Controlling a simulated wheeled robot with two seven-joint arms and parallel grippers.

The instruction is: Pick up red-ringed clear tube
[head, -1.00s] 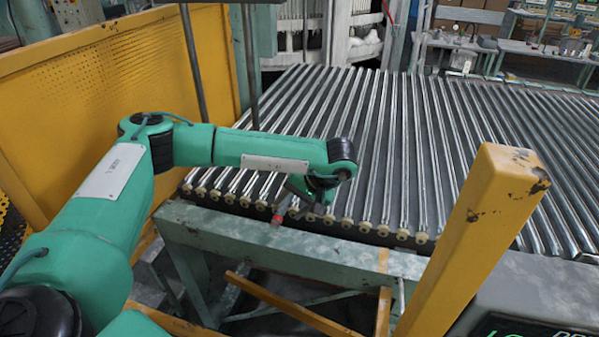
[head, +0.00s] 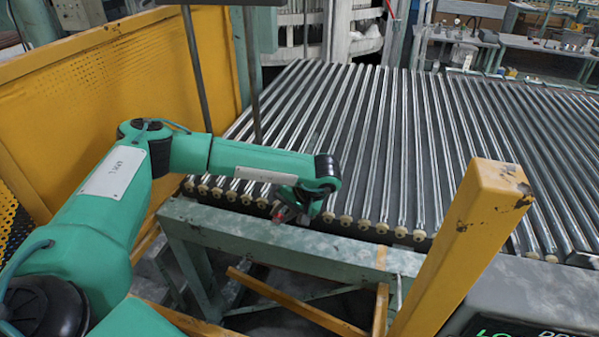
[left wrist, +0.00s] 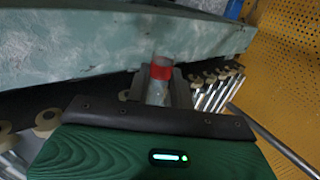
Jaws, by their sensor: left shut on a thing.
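The red-ringed clear tube shows in the left wrist view (left wrist: 158,92) as a short, see-through piece with a red band near its far end. In the head view only its red end (head: 279,217) shows clearly, at the front edge of the roller table. My left gripper (head: 288,212) is down at that edge. In the left wrist view the left gripper's fingers (left wrist: 160,88) are shut on the tube, one on each side. The rest of the tube is hidden by the fingers and the gripper body. My right gripper is not in view.
The roller conveyor (head: 400,150) spreads behind the gripper and its rollers look empty. Its green front beam (head: 300,238) runs just below the gripper. A yellow post (head: 465,235) stands to the right, and a yellow perforated panel (head: 120,80) to the left.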

